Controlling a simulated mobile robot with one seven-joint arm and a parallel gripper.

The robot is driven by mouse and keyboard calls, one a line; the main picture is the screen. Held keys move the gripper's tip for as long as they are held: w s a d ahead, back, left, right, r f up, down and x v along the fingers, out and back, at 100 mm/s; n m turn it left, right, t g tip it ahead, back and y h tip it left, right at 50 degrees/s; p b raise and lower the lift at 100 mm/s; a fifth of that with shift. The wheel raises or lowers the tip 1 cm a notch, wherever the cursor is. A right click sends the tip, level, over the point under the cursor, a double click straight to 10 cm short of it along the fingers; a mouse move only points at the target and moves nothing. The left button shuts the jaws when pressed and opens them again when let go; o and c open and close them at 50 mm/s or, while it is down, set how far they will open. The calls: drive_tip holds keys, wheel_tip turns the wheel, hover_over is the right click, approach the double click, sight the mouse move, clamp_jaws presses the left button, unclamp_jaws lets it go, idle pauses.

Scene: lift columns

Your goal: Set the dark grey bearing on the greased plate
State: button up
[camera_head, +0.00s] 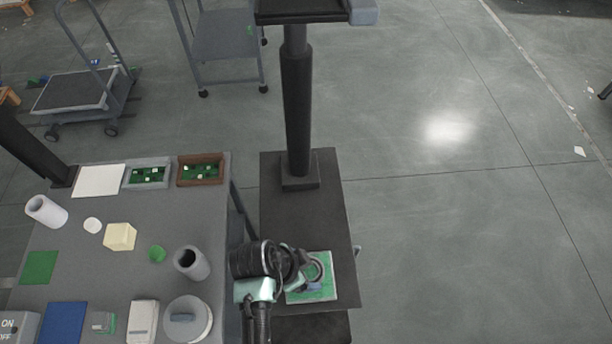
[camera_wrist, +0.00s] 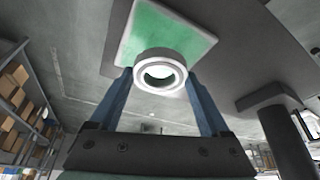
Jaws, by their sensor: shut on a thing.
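The bearing is a grey ring with a paler face; it shows in the wrist view (camera_wrist: 160,55) between my two blue fingers, and in the head view (camera_head: 327,268) partly behind my wrist. My gripper (camera_wrist: 158,80) is shut on the bearing's sides; in the head view my gripper (camera_head: 314,284) is over the plate. The greased plate (camera_head: 325,292) is a green square with a pale edge on a dark platform; it also shows in the wrist view (camera_wrist: 185,35) behind the bearing. Whether the bearing touches the plate I cannot tell.
The dark platform (camera_head: 290,215) carries a black column (camera_head: 297,115) at its far end.

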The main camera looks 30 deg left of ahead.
drive_tip(key=shift+f, duration=0.45)
drive_tip(key=shift+f, duration=0.2)
drive_tip(key=shift+f+b, duration=0.3)
drive_tip(key=shift+b, duration=0.05)
drive_tip(key=shift+f, duration=0.2)
drive_tip(key=shift+f, duration=0.25)
idle(0.7)
drive_tip(key=o, duration=1.6)
drive_tip(key=shift+c, duration=0.2)
drive_tip(key=shift+f, duration=0.1)
drive_tip(key=shift+r, duration=0.2)
